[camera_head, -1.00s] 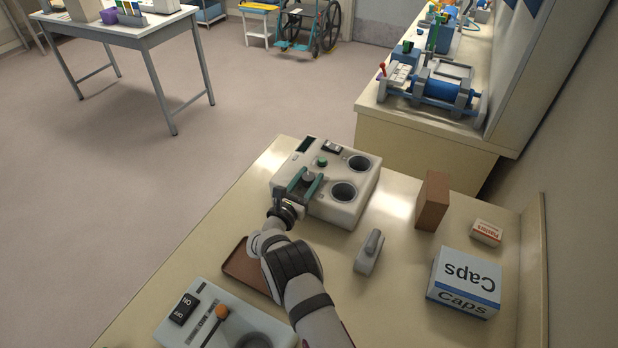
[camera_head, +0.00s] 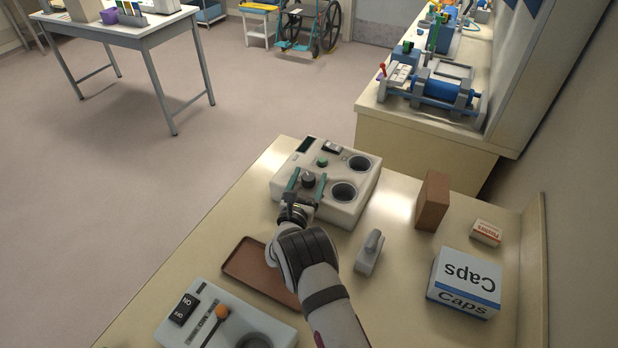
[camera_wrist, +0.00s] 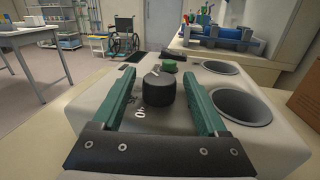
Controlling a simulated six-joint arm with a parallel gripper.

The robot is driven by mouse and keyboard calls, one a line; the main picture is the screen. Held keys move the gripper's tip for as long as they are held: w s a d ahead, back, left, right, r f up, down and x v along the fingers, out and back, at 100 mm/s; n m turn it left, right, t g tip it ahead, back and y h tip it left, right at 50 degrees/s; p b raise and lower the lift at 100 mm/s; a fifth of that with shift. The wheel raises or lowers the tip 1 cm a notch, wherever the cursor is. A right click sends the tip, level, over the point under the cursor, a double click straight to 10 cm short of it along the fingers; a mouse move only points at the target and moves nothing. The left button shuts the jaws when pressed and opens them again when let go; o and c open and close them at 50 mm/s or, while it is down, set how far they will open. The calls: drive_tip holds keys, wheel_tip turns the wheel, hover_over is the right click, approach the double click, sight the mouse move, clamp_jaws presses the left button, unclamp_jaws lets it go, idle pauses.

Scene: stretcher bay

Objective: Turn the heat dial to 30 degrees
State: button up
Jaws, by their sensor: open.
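The heat dial is a dark round knob (camera_wrist: 158,90) on top of a cream heater box (camera_head: 345,207). It also shows in the head view (camera_head: 308,179). In the wrist view a white mark is on its top, and part of a number, seemingly 40, is printed on the panel just in front of it. My gripper (camera_wrist: 160,95) is open, with a green finger on either side of the dial and a gap on both sides. In the head view my gripper (camera_head: 306,183) is over the near left part of the box.
The box also has a green button (camera_head: 322,162), a switch, a small display and two round wells (camera_head: 344,191). A brown tray (camera_head: 250,268), a grey handled block (camera_head: 369,252), a brown block (camera_head: 432,201), a Caps box (camera_head: 464,283) and a second device (camera_head: 200,318) stand nearby.

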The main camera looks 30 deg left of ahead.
sight(307, 183)
drive_tip(key=s, duration=0.3)
drive_tip(key=s+d, duration=0.1)
drive_tip(key=s, duration=0.3)
drive_tip(key=shift+s+d, duration=0.1)
drive_tip(key=shift+d, duration=0.1)
